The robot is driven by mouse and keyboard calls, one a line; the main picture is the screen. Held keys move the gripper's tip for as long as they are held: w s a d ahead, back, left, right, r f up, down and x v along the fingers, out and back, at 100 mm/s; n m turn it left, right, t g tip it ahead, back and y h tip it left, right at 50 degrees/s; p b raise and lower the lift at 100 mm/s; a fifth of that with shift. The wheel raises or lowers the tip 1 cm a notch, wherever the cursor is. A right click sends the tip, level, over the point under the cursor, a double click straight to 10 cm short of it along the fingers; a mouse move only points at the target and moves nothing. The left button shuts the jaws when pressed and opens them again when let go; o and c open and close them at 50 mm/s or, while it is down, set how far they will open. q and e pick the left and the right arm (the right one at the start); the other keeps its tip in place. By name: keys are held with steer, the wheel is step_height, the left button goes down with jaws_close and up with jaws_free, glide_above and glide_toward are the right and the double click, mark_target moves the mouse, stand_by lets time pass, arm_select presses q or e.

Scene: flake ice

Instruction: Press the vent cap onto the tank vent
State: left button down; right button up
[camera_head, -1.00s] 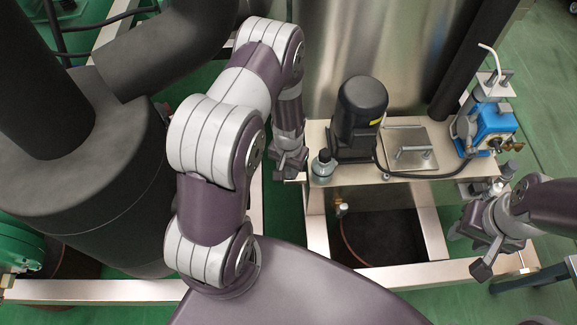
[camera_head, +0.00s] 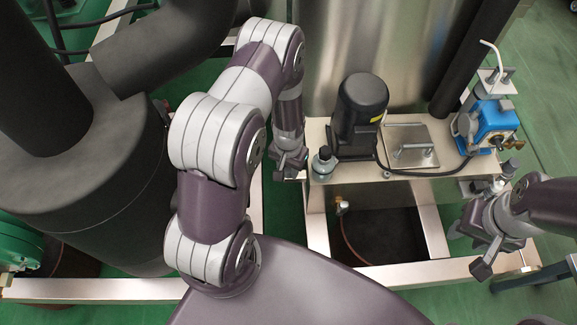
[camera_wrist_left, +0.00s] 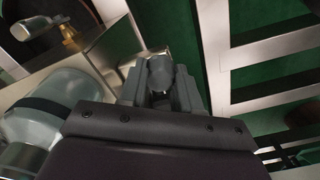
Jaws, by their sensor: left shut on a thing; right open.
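My left gripper (camera_head: 284,171) is at the left end of the steel tank top, just left of a small clear bottle-like part with a dark top (camera_head: 323,165). In the left wrist view its jaws (camera_wrist_left: 160,85) are shut on a small grey rounded piece (camera_wrist_left: 160,71), which looks like the vent cap. The head view does not show this piece clearly. I cannot pick out the tank vent for certain in either view. My right gripper (camera_head: 479,243) is open and empty at the right, in front of the tank's right end.
A dark motor (camera_head: 360,110) and a handled hatch plate (camera_head: 410,147) stand on the tank top (camera_head: 345,172). A blue pump (camera_head: 494,122) is at the right. A large black vessel (camera_head: 90,190) fills the left.

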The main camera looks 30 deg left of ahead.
arm_select(q)
steer(key=shift+f, duration=0.25)
steer(key=c, duration=0.7)
jaws_free()
steer(key=shift+r+p, duration=3.6)
steer(key=shift+r, duration=0.45)
